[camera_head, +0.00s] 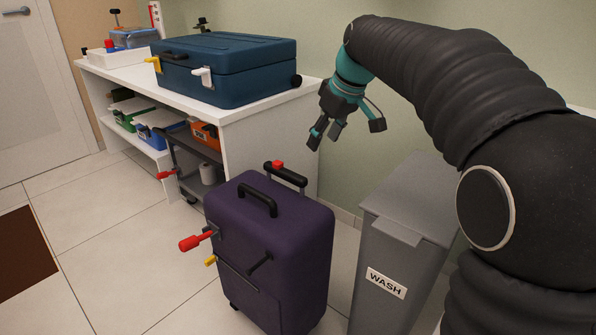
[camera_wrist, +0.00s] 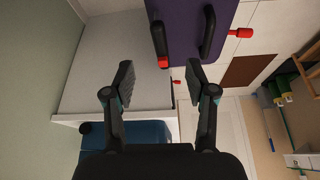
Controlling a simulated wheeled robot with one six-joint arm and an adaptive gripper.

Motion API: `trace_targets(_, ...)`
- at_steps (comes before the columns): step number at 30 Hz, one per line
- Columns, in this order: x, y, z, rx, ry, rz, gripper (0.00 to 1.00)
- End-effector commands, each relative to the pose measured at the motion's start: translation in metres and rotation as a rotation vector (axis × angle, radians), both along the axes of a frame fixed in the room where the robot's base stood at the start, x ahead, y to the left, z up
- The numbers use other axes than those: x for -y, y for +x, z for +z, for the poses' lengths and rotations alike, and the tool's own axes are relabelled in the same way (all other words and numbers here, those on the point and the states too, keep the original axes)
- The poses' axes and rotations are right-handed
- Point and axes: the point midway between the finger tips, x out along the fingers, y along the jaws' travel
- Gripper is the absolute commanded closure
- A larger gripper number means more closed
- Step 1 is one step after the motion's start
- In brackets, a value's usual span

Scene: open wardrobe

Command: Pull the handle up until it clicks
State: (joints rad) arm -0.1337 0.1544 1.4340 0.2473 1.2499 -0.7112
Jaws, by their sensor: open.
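A purple suitcase (camera_head: 270,245) stands upright on the floor. At its back top edge is a black pull handle (camera_head: 290,176) with a red button (camera_head: 277,165); its bar sits just above the case top. A second, fixed black carry handle (camera_head: 258,198) is on the top nearer the front. My gripper (camera_head: 346,130) hangs above, behind and to the right of the pull handle, open and empty. In the wrist view, the pull handle (camera_wrist: 158,38) and its red button (camera_wrist: 160,62) lie beyond the gap between my open fingers (camera_wrist: 160,85), apart from them.
A grey bin (camera_head: 405,235) labelled WASH stands close to the suitcase's right. A white bench (camera_head: 255,115) behind carries a blue case (camera_head: 225,70). A red knob (camera_head: 195,241) sticks out from the suitcase's left side. Open tiled floor (camera_head: 120,235) lies to the left.

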Motion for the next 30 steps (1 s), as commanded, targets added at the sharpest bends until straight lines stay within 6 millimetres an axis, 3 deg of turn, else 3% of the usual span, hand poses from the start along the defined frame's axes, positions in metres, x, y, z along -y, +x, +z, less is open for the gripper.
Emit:
trace_targets(4, -0.016, 0.026, -0.009, -0.002, 0.004, 0.075, 0.44)
trace_targets(13, -0.026, 0.038, -0.026, -0.002, 0.005, 0.11, 0.44)
trace_targets(30, -0.056, 0.061, -0.119, -0.002, 0.004, 0.108, 0.44)
